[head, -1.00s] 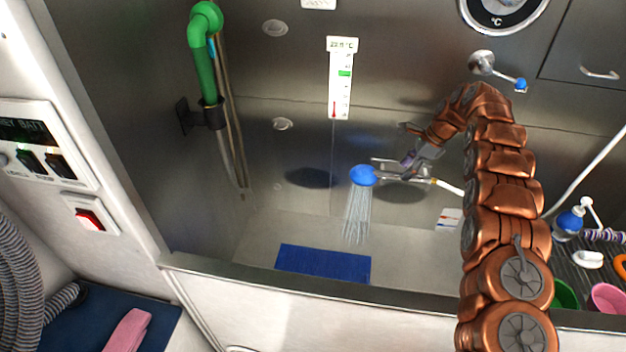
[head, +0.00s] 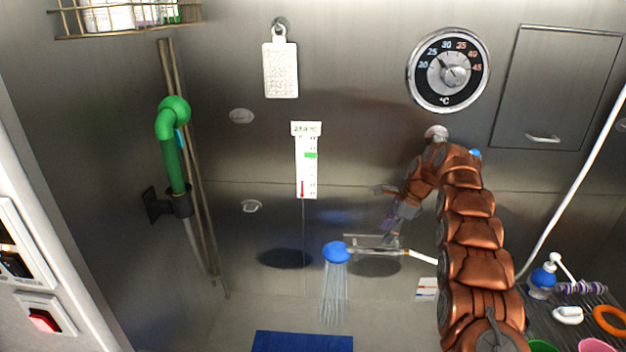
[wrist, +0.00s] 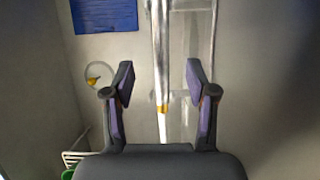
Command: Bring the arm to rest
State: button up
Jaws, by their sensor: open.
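My gripper (head: 390,222) hangs from my copper arm in front of the steel back wall, above and right of the blue shower head (head: 336,252). In the wrist view my gripper (wrist: 162,80) is open, its two purple-padded fingers wide apart. The shower handle with its yellow ring (wrist: 162,108) shows between the fingers, and I see no finger closed on it. How far it lies from the fingertips is hard to tell. Water streams down from the shower head, which sits along a grey metal holder (wrist: 200,50).
A blue mat (head: 303,341) lies on the tub floor. A green pipe (head: 172,150) stands at left. A thermometer strip (head: 306,165) and round dial (head: 448,70) are on the back wall. A blue pump bottle (head: 542,278) and orange ring (head: 610,320) lie at right.

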jog(key=s+a+r+n+g+h, duration=0.1)
jog(key=s+r+n, duration=0.3)
jog(key=s+r, duration=0.55)
jog(key=s+r+n+h, duration=0.1)
jog(key=s+r+n, duration=0.35)
jog(key=s, duration=1.05)
jog(key=s+d+f+n+h, duration=0.1)
jog(key=s+n, duration=0.3)
jog(key=s, duration=1.2)
jog(key=s+d+f+n+h, duration=0.1)
jog(key=s+n, duration=0.4)
jog(key=s, duration=1.1)
notch_tip(320, 180, down, 3)
jog(key=shift+s+d+r+g+h, duration=0.15)
jog(key=shift+s+d+g+h, duration=0.2)
jog(key=shift+d, duration=0.25)
jog(key=shift+n, duration=0.25)
jog(key=shift+c, duration=0.4)
